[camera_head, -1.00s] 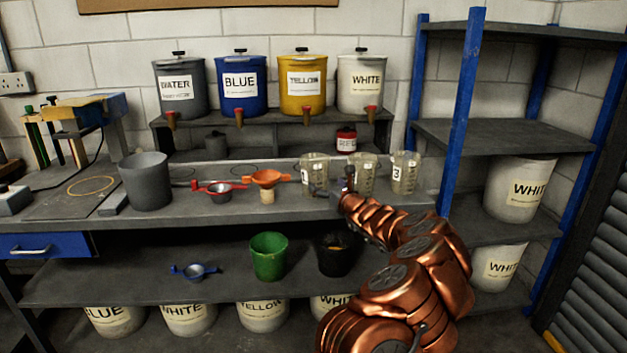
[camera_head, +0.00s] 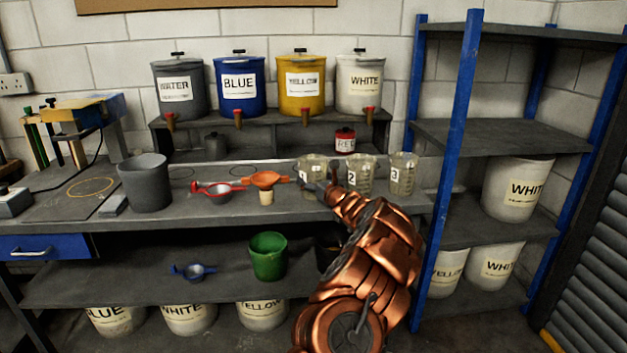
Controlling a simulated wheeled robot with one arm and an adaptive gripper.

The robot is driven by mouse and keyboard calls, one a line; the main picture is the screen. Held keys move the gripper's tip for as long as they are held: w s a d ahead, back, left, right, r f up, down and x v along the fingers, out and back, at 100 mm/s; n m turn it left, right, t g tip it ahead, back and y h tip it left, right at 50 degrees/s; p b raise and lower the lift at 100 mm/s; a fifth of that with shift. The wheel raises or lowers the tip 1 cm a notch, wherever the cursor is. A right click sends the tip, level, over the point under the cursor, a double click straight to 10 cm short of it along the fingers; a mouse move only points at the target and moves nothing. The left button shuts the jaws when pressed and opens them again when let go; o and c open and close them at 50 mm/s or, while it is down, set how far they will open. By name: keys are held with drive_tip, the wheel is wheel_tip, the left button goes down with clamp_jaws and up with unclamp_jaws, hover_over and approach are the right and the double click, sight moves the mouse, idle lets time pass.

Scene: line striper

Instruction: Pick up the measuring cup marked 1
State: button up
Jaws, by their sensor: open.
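The measuring cup marked 1 (camera_head: 309,165) is a clear cup standing upright on the bench, leftmost in a row of three. The cup marked 2 (camera_head: 359,178) and the cup marked 3 (camera_head: 402,174) stand to its right. My gripper (camera_head: 321,186) is open at the lower right front of cup 1 and hides part of it. I cannot tell whether it touches the cup. My copper-coloured arm reaches in from the lower right.
An orange funnel (camera_head: 266,181) and a red strainer (camera_head: 219,190) lie left of the cups, beside a grey bucket (camera_head: 146,184). A raised shelf with labelled paint containers stands behind. A blue-posted rack (camera_head: 461,120) rises on the right.

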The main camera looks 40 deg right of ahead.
drive_tip(key=shift+w, duration=0.15)
drive_tip(key=c, duration=0.8)
drive_tip(key=shift+r, duration=0.1)
